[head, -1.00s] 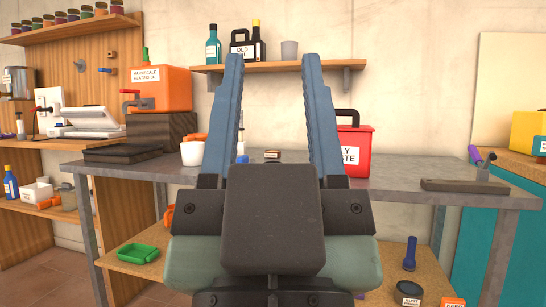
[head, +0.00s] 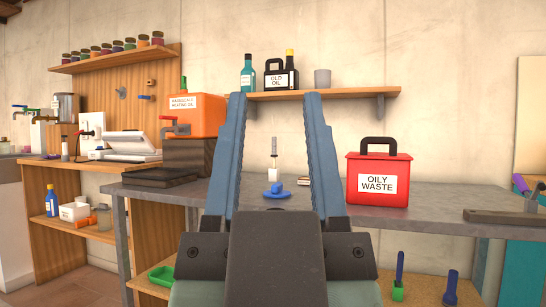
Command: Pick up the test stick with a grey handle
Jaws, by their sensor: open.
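My gripper (head: 273,98) is open and empty in the head view, its two blue fingers pointing up and away from me. Between the fingers, farther back on the grey metal table (head: 420,192), stands a slim upright stick with a greyish handle (head: 274,146) and a white lower part. It is small in the picture, so I cannot be sure it is the test stick. A blue object (head: 276,190) sits in front of it. Another slim upright item (head: 65,148) stands on the wooden bench at the left, too small to identify.
A red oily waste box (head: 378,180) stands right of the fingers. An orange heating oil container (head: 196,115) sits on a dark block at the left. A wall shelf (head: 335,95) holds bottles and a grey cup. A grey bar (head: 500,217) lies at the table's right.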

